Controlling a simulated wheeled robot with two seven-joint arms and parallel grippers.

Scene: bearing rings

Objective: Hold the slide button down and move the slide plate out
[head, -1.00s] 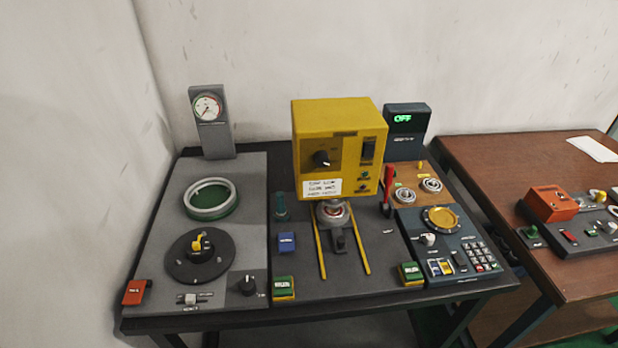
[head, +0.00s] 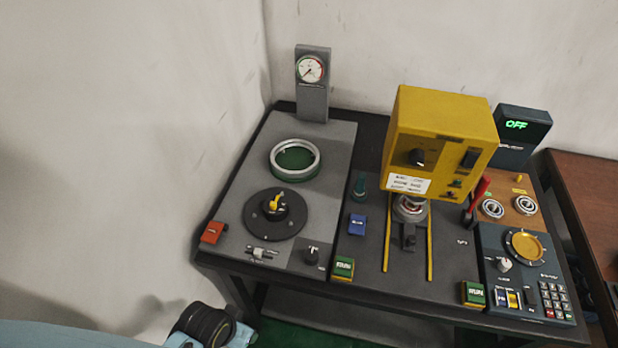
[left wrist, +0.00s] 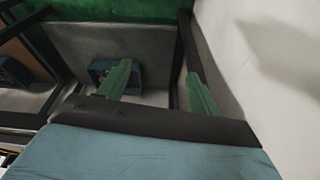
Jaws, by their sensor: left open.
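The yellow machine (head: 440,130) stands on the table. Two yellow rails (head: 387,235) run forward from under it. A small dark piece (head: 408,238) lies between them, under the silver round part (head: 410,208); I cannot tell how much of it is the slide plate. A blue button (head: 357,224) sits left of the rails, with green buttons (head: 343,268) (head: 473,293) at the front; labels are too small to read for the slide button. My left gripper (left wrist: 160,88) is open and empty, its green fingers apart and away from the table top. My right gripper is out of view.
The left panel holds a green-and-silver ring (head: 294,159), a black dial with a yellow knob (head: 270,215) and a red button (head: 213,232). A keypad panel (head: 552,298) is at right. A wall stands close on the left.

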